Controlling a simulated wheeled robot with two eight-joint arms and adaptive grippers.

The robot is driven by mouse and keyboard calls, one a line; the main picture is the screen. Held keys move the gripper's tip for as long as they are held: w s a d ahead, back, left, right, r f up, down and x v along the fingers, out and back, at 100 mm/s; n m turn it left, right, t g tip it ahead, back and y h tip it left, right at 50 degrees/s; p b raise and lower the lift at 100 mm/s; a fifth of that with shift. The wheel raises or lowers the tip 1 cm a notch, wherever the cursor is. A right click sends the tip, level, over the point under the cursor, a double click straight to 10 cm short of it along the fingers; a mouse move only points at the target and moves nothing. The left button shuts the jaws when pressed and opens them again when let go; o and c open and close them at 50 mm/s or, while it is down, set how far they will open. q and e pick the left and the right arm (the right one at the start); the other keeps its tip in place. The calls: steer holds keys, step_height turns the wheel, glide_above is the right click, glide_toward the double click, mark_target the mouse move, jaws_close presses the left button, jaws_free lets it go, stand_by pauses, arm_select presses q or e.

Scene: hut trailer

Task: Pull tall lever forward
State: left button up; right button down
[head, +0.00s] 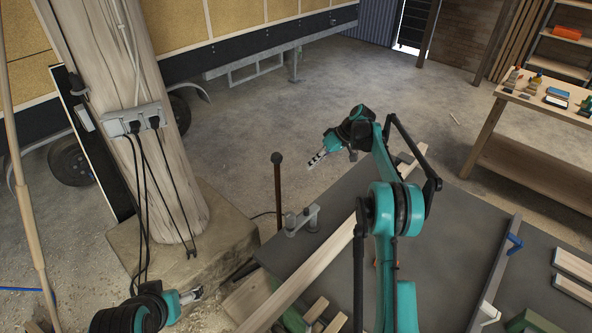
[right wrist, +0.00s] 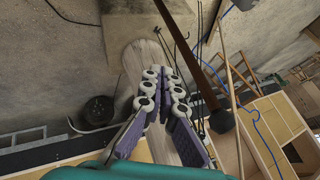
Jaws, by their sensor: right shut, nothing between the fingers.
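The tall lever (head: 278,190) is a thin brown rod with a dark round knob (head: 277,158). It stands upright at the far left corner of the dark workbench (head: 340,205). In the right wrist view the lever (right wrist: 192,50) slants down to its knob (right wrist: 222,120), right of the fingers. My right gripper (head: 316,161) is shut and empty, to the right of the knob and apart from it in the head view. Its fingers also show in the right wrist view (right wrist: 165,75). My left gripper (head: 192,294) is low at the left, away from the lever; its finger opening is unclear.
A grey metal fitting (head: 302,219) sits on the bench beside the lever. A thick wooden post (head: 150,180) with sockets and hanging black cables stands to the left. Wooden planks (head: 300,275) lie along the bench. A side table (head: 540,110) with small items is at right.

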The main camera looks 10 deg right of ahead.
steer(key=a+f+b, duration=0.1)
steer(key=a+f, duration=0.6)
steer(key=a, duration=0.2)
steer(key=shift+f, duration=0.3)
steer(key=shift+w+a, duration=0.1)
steer(key=s+a+t+h+b, duration=0.1)
steer(key=s+a+h+b, duration=0.1)
steer(key=s+a, duration=0.6)
steer(key=a, duration=0.4)
steer(key=shift+s+a+f+n, duration=0.15)
steer(key=shift+s+f+n, duration=0.1)
steer(key=shift+f+n, duration=0.1)
steer(key=shift+a, duration=0.1)
